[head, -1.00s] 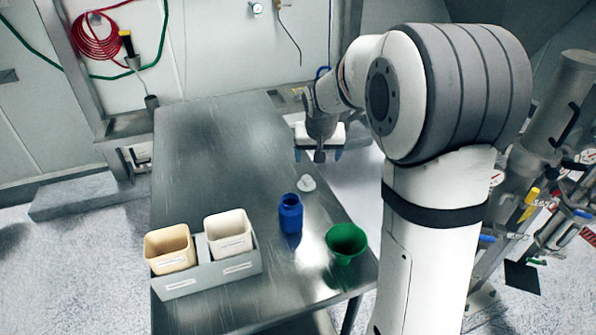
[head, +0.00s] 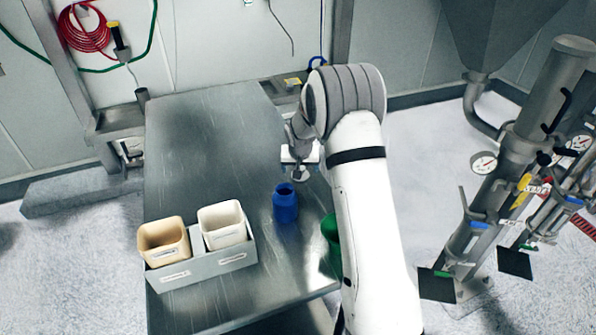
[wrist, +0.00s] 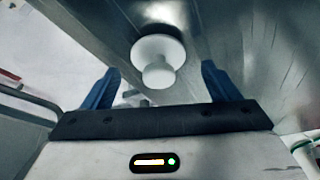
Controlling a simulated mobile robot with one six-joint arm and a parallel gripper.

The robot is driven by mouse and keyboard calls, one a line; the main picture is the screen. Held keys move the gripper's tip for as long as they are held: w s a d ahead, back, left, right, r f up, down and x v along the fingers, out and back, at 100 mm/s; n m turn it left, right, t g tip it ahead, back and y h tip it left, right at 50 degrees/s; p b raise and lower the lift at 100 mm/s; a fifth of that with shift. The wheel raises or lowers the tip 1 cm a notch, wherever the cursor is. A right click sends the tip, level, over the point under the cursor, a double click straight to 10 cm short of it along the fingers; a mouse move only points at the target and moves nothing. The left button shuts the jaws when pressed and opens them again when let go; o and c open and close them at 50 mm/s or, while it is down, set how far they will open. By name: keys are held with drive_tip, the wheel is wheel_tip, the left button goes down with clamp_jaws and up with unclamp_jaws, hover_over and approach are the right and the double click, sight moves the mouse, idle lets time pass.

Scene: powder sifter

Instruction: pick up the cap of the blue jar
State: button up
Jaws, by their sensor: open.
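The blue jar (head: 286,208) stands upright and uncapped on the metal table. Its white cap (wrist: 157,60) lies on the table apart from the jar; in the wrist view it has a wide disc and a narrower round knob towards me. My gripper (wrist: 160,72) is open, with a blue finger on each side of the cap and space between. The fingers do not appear to touch it. In the head view my gripper (head: 300,164) is just behind the jar, and the cap is small and partly covered there.
A grey holder (head: 205,268) with a tan bin (head: 163,243) and a white bin (head: 222,225) sits at the front left. The table's left and back are clear.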

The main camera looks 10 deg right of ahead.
drive_tip(key=shift+w+d+f, duration=0.1)
drive_tip(key=shift+w+f, duration=0.2)
drive_tip(key=shift+f, duration=0.35)
drive_tip(key=c, duration=1.1)
drive_tip(key=shift+o, duration=0.2)
drive_tip(key=shift+r, duration=0.1)
